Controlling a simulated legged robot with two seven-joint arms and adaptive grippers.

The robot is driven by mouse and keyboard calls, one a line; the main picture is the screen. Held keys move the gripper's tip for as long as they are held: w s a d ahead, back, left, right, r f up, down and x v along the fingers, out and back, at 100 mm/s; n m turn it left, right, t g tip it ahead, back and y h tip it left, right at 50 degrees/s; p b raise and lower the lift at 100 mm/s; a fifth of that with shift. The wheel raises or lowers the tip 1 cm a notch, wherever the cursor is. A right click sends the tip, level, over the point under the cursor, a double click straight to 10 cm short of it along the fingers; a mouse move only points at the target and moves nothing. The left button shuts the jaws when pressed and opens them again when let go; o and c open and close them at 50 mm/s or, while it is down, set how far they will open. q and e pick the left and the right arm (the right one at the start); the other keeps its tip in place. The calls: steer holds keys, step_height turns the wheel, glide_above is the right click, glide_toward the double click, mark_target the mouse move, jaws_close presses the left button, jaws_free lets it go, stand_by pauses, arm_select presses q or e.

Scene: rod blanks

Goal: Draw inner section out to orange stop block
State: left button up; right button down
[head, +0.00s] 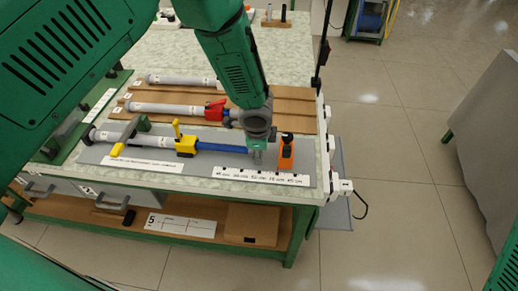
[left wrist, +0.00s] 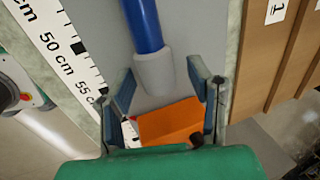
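The telescoping rod lies on a grey mat (head: 200,174) at the front of the bench. Its light grey outer tube (head: 145,138) runs to a yellow clamp (head: 187,146). The blue inner section (head: 218,148) extends right from it. In the left wrist view, the blue section (left wrist: 143,25) ends in a grey cap (left wrist: 154,72), just short of the orange stop block (left wrist: 170,122). The block (head: 287,154) also shows in the head view. My left gripper (head: 258,154) points down there. Its fingers (left wrist: 160,80) are apart, either side of the cap, with visible gaps. My right gripper is not in view.
A centimetre ruler (head: 262,177) lies along the mat's front edge. Behind are brown grooved boards (head: 290,100) with a red-clamped rod (head: 160,108) and another grey rod (head: 175,80).

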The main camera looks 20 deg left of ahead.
arm_select(q)
steer(key=shift+d+r, duration=0.1)
steer(key=shift+d+r, duration=0.1)
steer(key=shift+r, duration=0.2)
steer(key=v, duration=1.1)
steer(key=shift+s, duration=0.1)
